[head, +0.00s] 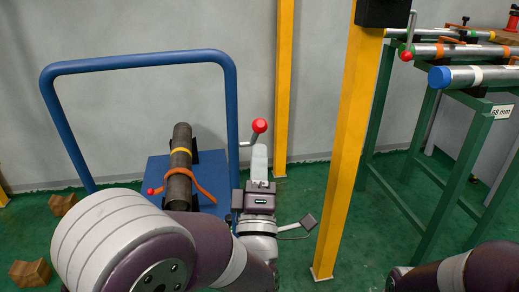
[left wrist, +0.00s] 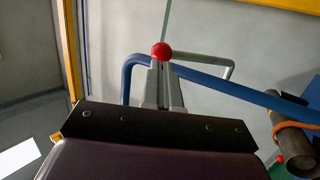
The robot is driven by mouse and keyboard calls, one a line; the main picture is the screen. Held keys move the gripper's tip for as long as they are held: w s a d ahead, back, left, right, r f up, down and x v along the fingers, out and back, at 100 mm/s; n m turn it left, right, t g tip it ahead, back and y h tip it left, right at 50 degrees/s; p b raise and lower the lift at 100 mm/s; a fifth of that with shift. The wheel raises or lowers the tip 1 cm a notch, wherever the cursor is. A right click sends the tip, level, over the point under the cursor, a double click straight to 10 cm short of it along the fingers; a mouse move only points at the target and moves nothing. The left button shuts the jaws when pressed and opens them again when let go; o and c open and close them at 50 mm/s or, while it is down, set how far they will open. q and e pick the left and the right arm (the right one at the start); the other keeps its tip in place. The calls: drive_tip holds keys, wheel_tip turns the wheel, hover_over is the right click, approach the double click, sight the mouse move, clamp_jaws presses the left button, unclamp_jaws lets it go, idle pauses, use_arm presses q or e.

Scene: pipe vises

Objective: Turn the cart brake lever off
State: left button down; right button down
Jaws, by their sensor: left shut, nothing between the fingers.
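The blue cart (head: 139,62) has a tall tube handle. A lever with a red ball knob (head: 259,125) stands beside the handle's right post. My left gripper (head: 258,150) is shut and empty, its fingers pointing up just below the red knob. In the left wrist view the red knob (left wrist: 162,50) shows right at the tips of the shut fingers (left wrist: 158,80); I cannot tell whether they touch. The blue handle (left wrist: 230,85) passes behind them. Part of the lever is hidden behind the fingers. My right gripper is out of view; only part of that arm shows.
A dark pipe (head: 180,165) lies on the cart under an orange strap (head: 190,174). A yellow post (head: 345,140) stands right of my left gripper. Green stands (head: 376,115) with pipes are farther right. Wooden blocks (head: 30,273) lie on the floor at left.

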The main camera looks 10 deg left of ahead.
sight(256, 123)
use_arm(q)
drive_tip(key=shift+x, duration=1.35)
drive_tip(key=shift+w+r+p, duration=0.15)
drive_tip(key=shift+r+p, duration=0.3)
drive_tip(key=w+r+g+p, duration=0.1)
drive_tip(key=p, duration=0.1)
drive_tip(key=r+g+p, duration=0.1)
drive_tip(key=r+p, duration=0.1)
drive_tip(key=p, duration=0.1)
drive_tip(key=w+a+r+n+g+p, duration=0.1)
drive_tip(key=g+p, duration=0.1)
drive_tip(key=p, duration=0.1)
drive_tip(key=shift+w+r, duration=0.25)
drive_tip(key=shift+w, duration=0.1)
drive_tip(key=w+a+r+n+g+p, duration=0.1)
drive_tip(key=w+g+p, duration=0.4)
drive_tip(key=p, duration=0.6)
drive_tip(key=shift+w+a+r, duration=0.3)
drive_tip(key=shift+a+r, duration=0.1)
drive_tip(key=shift+r, duration=0.15)
